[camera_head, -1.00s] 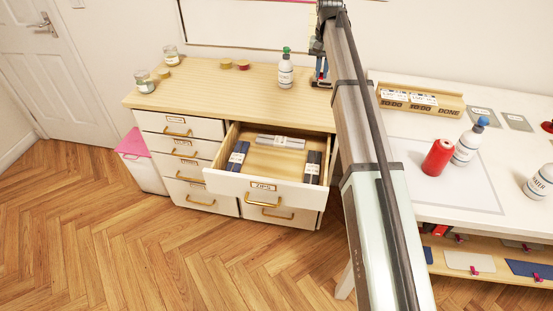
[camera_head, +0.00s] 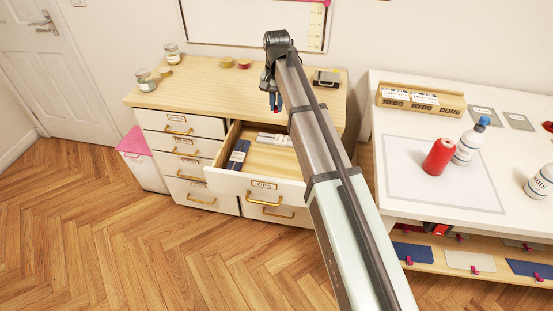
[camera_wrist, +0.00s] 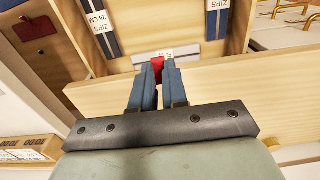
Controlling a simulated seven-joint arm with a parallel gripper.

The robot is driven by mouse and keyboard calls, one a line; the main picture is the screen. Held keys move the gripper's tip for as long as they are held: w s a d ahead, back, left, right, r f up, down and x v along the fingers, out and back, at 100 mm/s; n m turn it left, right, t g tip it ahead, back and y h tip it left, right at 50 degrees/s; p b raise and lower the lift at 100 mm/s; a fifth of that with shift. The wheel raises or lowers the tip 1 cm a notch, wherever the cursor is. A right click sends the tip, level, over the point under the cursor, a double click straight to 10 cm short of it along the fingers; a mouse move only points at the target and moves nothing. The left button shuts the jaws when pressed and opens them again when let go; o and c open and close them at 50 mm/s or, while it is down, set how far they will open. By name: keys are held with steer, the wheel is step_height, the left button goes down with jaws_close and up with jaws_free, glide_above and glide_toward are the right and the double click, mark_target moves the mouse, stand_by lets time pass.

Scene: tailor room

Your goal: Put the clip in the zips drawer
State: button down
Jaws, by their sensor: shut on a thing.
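The clip (camera_wrist: 157,65) is a small red piece between my fingertips in the wrist view. My gripper (camera_wrist: 157,78) is shut on it. In the head view my gripper (camera_head: 273,103) hangs over the wooden top of the cabinet, towards its front edge and behind the open drawer. The zips drawer (camera_head: 262,185) is pulled out, with a white front, a ZIPS label and a brass handle. It holds a dark blue zip pack (camera_head: 238,155) on the left and a grey pack (camera_head: 272,139) at the back.
A dark metal box-like thing (camera_head: 327,78) stands at the cabinet top's back right. Jars and small round tins (camera_head: 226,63) stand at the left and back. The drawer's middle floor is bare.

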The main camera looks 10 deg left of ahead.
mark_target(277, 158)
step_height(277, 158, down, 22)
steer(key=shift+f, duration=0.1)
stand_by(0.6)
steer(key=shift+f, duration=0.15)
steer(key=c, duration=1.1)
jaws_free()
steer(key=shift+c, duration=0.2)
step_height(277, 158, up, 12)
steer(key=shift+d, duration=0.1)
